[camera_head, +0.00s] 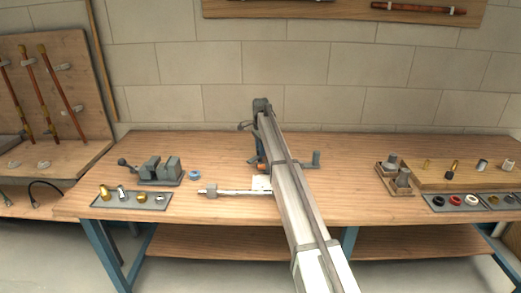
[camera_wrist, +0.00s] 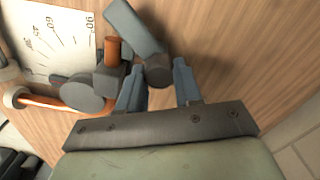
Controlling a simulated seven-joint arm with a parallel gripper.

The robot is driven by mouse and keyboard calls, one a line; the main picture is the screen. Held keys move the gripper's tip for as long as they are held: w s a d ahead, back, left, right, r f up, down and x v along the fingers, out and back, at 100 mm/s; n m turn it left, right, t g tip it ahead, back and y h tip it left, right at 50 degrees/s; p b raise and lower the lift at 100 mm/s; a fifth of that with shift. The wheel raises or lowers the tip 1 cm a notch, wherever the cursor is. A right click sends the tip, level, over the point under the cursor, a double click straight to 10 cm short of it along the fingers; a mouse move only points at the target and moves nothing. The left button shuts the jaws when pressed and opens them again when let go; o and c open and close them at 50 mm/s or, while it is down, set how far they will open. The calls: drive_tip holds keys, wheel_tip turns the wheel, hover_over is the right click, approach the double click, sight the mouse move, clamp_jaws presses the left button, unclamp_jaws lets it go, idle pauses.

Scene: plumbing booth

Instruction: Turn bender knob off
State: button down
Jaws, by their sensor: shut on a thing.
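The bender stands at the middle of the workbench, mostly hidden behind my arm in the head view; its pale angle-scale plate (camera_head: 262,183) and a grey crank-like part (camera_head: 314,160) show beside the arm. In the wrist view the scale plate (camera_wrist: 55,38) is at the upper left, with grey round parts and a copper pipe (camera_wrist: 50,102) beside it. A grey arm slants to a dark round knob (camera_wrist: 158,70). My gripper (camera_wrist: 158,84) has its two fingers on either side of this knob and is shut on it.
A vise (camera_head: 160,170) and a tray of fittings (camera_head: 130,200) are on the left of the bench. A small stand (camera_head: 396,180), a wooden board with fittings and a tray of rings (camera_head: 470,202) are on the right. Bare wood lies between the bender and the stand.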

drive_tip(key=m, duration=0.5)
drive_tip(key=shift+m, duration=0.3)
drive_tip(key=shift+s+m, duration=0.1)
drive_tip(key=shift+m, duration=2)
drive_tip(key=c, duration=0.8)
unclamp_jaws()
drive_tip(key=shift+o, duration=0.2)
wheel_tip(320, 180, up, 14)
drive_tip(key=shift+f, duration=0.1)
